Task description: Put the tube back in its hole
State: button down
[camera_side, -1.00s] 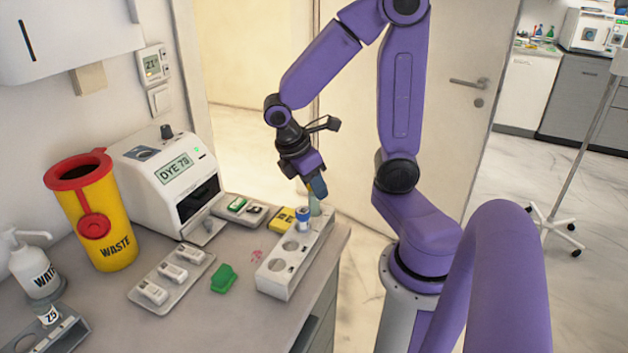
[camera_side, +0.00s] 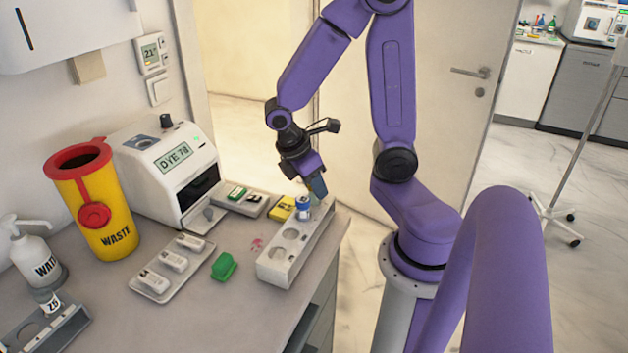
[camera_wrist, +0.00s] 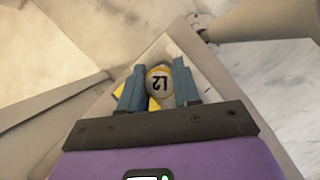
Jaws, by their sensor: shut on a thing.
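My gripper (camera_side: 316,192) is shut on a tube. In the wrist view the tube's round pale top (camera_wrist: 159,84), marked L2 with a yellow-orange rim, sits between the two blue-grey fingers (camera_wrist: 159,72). In the side view the gripper points down over the far end of the long white rack (camera_side: 270,268). The held tube is mostly hidden there, so I cannot tell how deep it sits. A white tube with a blue band (camera_side: 302,209) stands in the rack beside the fingers. Two round holes nearer the camera are empty.
A yellow block (camera_side: 282,208) lies left of the rack's far end. A green block (camera_side: 224,266) and a tray of white pieces (camera_side: 155,284) lie further left. The DYE 78 machine (camera_side: 168,180) and yellow waste bin (camera_side: 100,225) stand behind. The counter edge is right of the rack.

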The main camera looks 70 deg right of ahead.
jog(key=shift+f, duration=0.1)
jog(key=c, duration=0.7)
grip_release()
jog(key=shift+c, duration=0.2)
jog(key=v, duration=1.7)
jog(key=shift+w+a, duration=0.1)
jog(key=shift+a, duration=0.1)
jog(key=s+a+f+t+y, duration=0.1)
jog(key=s+a+f+y, duration=0.1)
jog(key=s+a+f, duration=0.2)
jog(key=s+a+f+n+t+y, duration=0.1)
jog(key=s+a+f, duration=0.3)
jog(key=s, duration=0.5)
jog(key=shift+f+t+y, duration=0.3)
jog(key=shift+f+y, duration=0.2)
jog(key=shift+f, duration=0.45)
